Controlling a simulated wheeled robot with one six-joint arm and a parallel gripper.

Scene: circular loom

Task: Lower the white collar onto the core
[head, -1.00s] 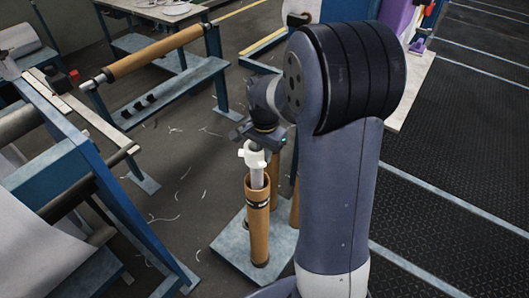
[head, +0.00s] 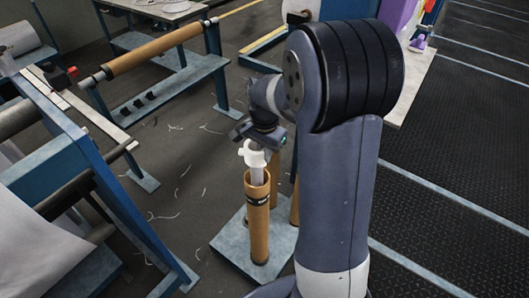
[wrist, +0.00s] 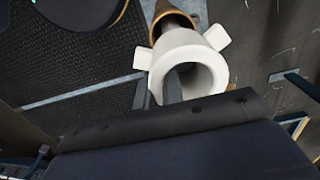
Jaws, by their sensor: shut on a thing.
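The white collar (head: 254,153) is a ring with side lugs and a paler sleeve reaching down. My gripper (head: 262,136) is shut on its upper end, from above. In the wrist view, one grey finger of my gripper (wrist: 173,86) shows inside the bore of the collar (wrist: 205,62). The core (head: 258,225) is a brown upright tube with a dark band near its top. The collar's lower end is at the core's mouth; I cannot tell how far inside it is. In the wrist view the brown core (wrist: 174,16) shows just beyond the collar, partly hidden.
More brown tubes (head: 277,185) stand close behind the core on a pale grey base plate (head: 231,243). A blue-framed machine (head: 85,165) is at the left. A rack with an orange-brown roll (head: 150,52) is behind. Dark floor lies open at the right.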

